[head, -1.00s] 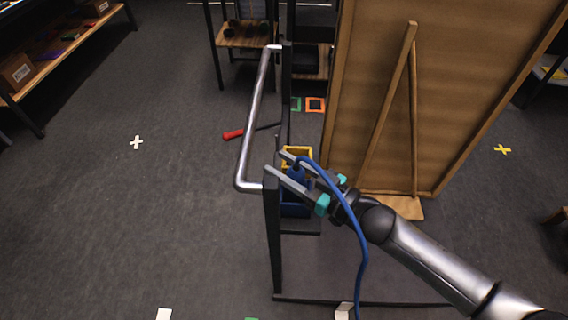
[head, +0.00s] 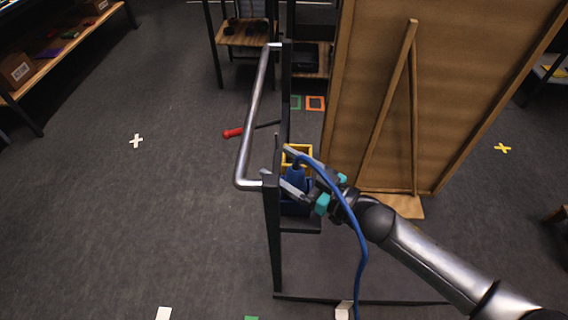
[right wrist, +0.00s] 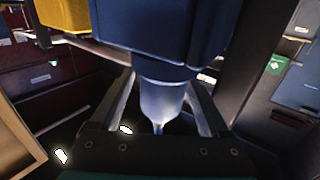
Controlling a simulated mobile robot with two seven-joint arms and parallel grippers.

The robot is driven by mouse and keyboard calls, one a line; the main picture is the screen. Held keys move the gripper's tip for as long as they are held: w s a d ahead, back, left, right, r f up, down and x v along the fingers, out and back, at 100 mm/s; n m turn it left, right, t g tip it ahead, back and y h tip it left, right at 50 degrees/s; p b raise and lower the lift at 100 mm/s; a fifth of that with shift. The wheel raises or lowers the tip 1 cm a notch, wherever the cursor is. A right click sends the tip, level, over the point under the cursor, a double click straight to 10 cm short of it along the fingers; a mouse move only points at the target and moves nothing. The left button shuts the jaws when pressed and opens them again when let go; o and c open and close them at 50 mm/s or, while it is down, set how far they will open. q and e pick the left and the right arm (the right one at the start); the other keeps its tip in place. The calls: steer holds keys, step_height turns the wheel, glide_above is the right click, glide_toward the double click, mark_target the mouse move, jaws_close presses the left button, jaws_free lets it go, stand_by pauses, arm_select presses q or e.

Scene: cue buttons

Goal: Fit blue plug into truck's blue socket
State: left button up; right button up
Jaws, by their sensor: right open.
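A blue cable (head: 360,240) loops from the plug over my right gripper down to the floor. My right gripper (head: 287,166) is open, with one finger on each side of the plug and clear space beside it in the right wrist view. My left gripper is out of view.
A yellow socket box (head: 304,150) is just behind the blue one. A metal handle bar (head: 255,115) runs along the cart's left side. A large wooden board (head: 450,90) stands close on the right. The floor at left is clear.

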steer(key=shift+s+f, duration=0.1)
steer(key=shift+s, duration=0.05)
steer(key=p+v, duration=0.1)
steer(key=v, duration=1.4)
steer(key=shift+d, duration=0.1)
